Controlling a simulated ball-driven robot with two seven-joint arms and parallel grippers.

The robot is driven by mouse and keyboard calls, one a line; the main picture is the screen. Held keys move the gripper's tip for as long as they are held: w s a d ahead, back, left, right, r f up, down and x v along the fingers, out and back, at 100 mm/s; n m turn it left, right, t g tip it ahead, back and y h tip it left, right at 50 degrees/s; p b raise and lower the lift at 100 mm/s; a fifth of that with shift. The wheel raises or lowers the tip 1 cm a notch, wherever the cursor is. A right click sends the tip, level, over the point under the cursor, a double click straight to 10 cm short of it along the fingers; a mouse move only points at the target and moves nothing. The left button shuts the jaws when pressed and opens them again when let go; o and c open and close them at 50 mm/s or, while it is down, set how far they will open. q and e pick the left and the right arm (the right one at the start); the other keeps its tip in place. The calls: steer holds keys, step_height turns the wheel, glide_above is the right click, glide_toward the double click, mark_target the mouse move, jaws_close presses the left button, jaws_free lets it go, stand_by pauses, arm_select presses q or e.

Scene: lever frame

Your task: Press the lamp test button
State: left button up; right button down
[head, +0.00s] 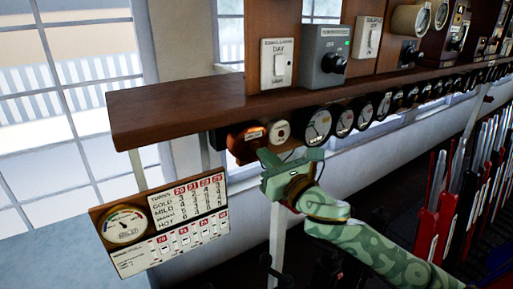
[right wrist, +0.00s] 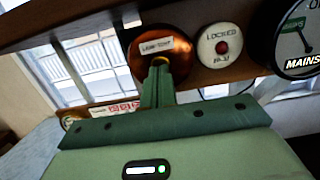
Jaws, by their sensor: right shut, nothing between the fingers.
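The lamp test button is on a round copper-coloured fitting with a white label (head: 247,141), under the left part of the wooden shelf. In the right wrist view the fitting (right wrist: 150,68) sits straight ahead, its label reading "LAMP TEST". My right gripper (head: 266,156) is shut and empty. In the right wrist view its closed fingertips (right wrist: 160,62) overlap the fitting just below the label and hide its lower middle. I cannot tell whether they touch it. My left gripper is in neither view.
A white round "LOCKED" indicator (right wrist: 221,47) with a red centre is just right of the fitting. A row of dials (head: 317,125) continues right. The wooden shelf (head: 180,108) overhangs them. A chart board (head: 165,222) hangs lower left. Red levers (head: 438,205) stand at right.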

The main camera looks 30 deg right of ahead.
steer(key=shift+w, duration=0.15)
steer(key=shift+w+a, duration=0.1)
steer(key=shift+w, duration=0.7)
steer(key=shift+s+p, duration=0.4)
steer(key=shift+s, duration=0.45)
steer(key=shift+s, duration=0.25)
steer(key=s, duration=0.4)
steer(key=shift+s+d, duration=0.2)
steer(key=shift+d, duration=0.05)
